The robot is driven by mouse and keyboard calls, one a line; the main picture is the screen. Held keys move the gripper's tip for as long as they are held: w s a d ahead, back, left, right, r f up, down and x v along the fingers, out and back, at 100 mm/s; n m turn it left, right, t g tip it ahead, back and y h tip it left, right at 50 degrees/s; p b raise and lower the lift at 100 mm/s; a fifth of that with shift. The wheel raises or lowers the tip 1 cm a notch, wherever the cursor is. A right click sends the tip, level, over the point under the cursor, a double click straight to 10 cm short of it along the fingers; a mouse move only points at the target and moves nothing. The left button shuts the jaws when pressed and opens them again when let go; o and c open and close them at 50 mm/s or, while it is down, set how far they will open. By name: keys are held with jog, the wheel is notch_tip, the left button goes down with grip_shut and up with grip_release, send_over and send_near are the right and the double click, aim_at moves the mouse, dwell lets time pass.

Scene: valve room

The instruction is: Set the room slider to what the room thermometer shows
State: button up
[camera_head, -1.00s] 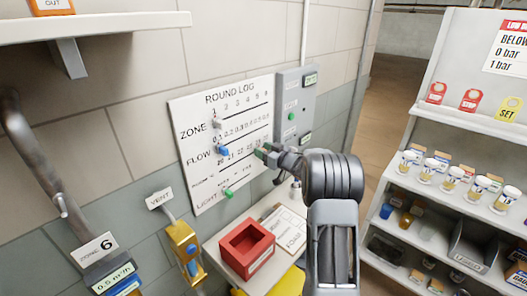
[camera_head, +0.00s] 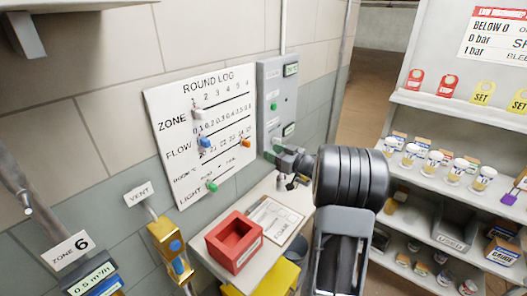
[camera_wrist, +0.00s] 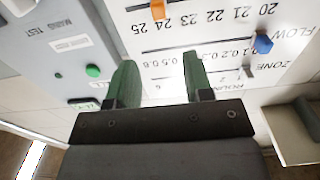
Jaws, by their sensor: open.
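The white ROUND LOG board (camera_head: 165,125) hangs on the wall with slider rows. The orange knob (camera_head: 246,143) sits near the right end of its number row; in the wrist view this knob (camera_wrist: 158,8) stands by the 24 mark, close to 25. My gripper (camera_head: 271,152) is open and empty, just right of the board and apart from the knob. Its green fingers (camera_wrist: 160,70) show spread in the wrist view. A grey wall box (camera_head: 275,95) beside the board carries a small display (camera_head: 291,69), too small to read. I cannot tell which display is the room thermometer.
The board also has a white knob (camera_head: 198,112), a blue knob (camera_head: 204,142) and a green knob (camera_head: 211,186). Below stand a red bin (camera_head: 213,241) and a clipboard (camera_head: 290,228). A yellow vent fixture (camera_head: 160,233) is at left, shelves (camera_head: 440,110) at right.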

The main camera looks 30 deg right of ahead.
jog(key=shift+v, duration=0.8)
jog(key=d+f+m+g+h, duration=0.2)
jog(key=d+f+m+h, duration=0.1)
jog(key=d+f+h, duration=0.4)
jog(key=s+f+m+g+h, duration=0.1)
jog(key=s+m+g+h, duration=0.3)
jog(key=s+g+h, duration=0.15)
jog(key=s+a+r+g+y, duration=0.1)
jog(key=s+a, duration=0.5)
jog(key=a, duration=0.3)
jog(key=s+a+r+n+g+y, duration=0.1)
jog(key=s+a+r+g+y, duration=0.1)
jog(key=s+a, duration=0.3)
jog(key=s+a+r+n+g+y, duration=0.1)
jog(key=s+a, duration=0.5)
jog(key=a, duration=0.6)
jog(key=shift+s+a+r+g+y, duration=0.3)
jog(key=shift+a+g+y, duration=0.1)
jog(key=shift+g+y, duration=0.05)
